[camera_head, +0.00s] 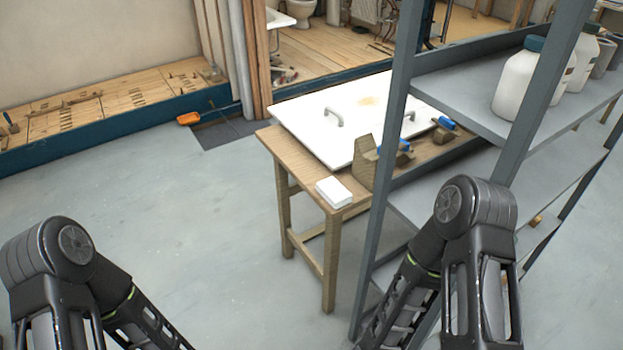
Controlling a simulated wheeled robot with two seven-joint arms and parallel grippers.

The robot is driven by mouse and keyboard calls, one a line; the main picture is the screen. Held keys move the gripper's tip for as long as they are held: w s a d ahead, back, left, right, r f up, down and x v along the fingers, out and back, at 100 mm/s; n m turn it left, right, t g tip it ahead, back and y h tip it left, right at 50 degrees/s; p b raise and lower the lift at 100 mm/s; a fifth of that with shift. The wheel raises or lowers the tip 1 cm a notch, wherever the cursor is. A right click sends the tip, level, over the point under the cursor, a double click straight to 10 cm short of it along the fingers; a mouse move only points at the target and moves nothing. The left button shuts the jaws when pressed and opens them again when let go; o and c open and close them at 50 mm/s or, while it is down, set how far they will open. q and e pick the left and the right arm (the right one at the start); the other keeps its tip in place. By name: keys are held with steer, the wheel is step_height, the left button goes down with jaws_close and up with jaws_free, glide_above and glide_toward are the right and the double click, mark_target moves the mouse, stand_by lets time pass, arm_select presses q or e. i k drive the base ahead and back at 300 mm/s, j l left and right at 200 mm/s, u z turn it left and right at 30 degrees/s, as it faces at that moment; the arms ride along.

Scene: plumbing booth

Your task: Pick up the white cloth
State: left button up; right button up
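A large white panel with handles (315,118) covers much of the table. A brown wooden block (364,163) stands beside the white item. A grey metal shelf (450,85) with white bottles (518,83) blocks the right side. The grey floor left of the table is clear.

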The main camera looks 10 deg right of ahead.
mark_target(332, 191)
steer(key=i+j, duration=0.2)
steer(key=i+j+z, duration=0.1)
steer(key=j, duration=0.3)
steer(key=i+j+z, duration=0.1)
steer(key=i+j, duration=0.3)
steer(key=j, duration=0.25)
steer(key=i+j+z, duration=0.1)
steer(key=j, duration=0.25)
steer(key=i+j, duration=0.2)
steer(key=j, duration=0.15)
steer(key=z, duration=0.05)
